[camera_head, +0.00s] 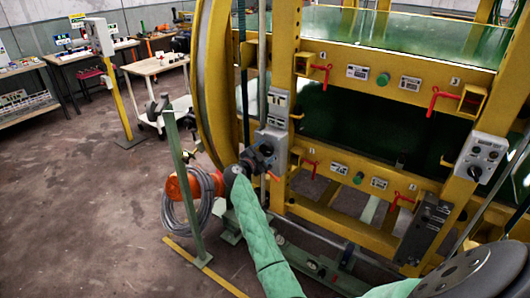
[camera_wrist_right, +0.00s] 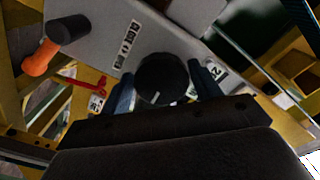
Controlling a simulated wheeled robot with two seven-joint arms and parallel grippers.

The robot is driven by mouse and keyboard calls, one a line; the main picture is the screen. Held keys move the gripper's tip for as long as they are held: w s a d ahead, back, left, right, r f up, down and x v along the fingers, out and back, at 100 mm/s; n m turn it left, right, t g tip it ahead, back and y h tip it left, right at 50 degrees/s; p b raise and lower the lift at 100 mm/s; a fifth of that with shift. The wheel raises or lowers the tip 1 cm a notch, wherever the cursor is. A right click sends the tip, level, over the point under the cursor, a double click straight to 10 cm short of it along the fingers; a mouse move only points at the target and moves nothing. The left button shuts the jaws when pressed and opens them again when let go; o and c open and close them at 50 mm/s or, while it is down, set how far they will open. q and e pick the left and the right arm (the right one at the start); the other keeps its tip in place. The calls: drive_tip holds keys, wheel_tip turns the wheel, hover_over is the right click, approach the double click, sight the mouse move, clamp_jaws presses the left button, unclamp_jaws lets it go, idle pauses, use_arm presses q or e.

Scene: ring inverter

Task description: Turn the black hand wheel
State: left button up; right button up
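The black hand wheel (camera_wrist_right: 162,78) is a round black knob on a grey control panel, in the middle of the right wrist view. My right gripper (camera_wrist_right: 164,84) has one blue finger on each side of it, with no clear gap on either side. In the head view, my green-sleeved right arm reaches up from the bottom, and its gripper (camera_head: 252,163) is at the grey control box (camera_head: 274,138) on the yellow frame. The wheel is mostly hidden there by the gripper. My left gripper is in neither view.
An orange and black knob (camera_wrist_right: 42,58) sticks out of the panel left of the wheel. Red levers (camera_head: 321,72) line the yellow frame (camera_head: 284,50). A green post (camera_head: 184,185) with coiled cable (camera_head: 190,207) stands left of my arm.

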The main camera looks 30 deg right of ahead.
drive_tip(key=shift+o, duration=1.1)
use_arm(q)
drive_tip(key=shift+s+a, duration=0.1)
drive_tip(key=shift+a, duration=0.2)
use_arm(e)
drive_tip(key=shift+a, duration=0.2)
drive_tip(key=shift+b+v, duration=0.45)
drive_tip(key=shift+v, duration=0.45)
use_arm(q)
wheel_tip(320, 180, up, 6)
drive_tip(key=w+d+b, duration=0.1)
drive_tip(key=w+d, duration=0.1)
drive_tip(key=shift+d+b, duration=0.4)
use_arm(e)
drive_tip(key=shift+v, duration=2.85)
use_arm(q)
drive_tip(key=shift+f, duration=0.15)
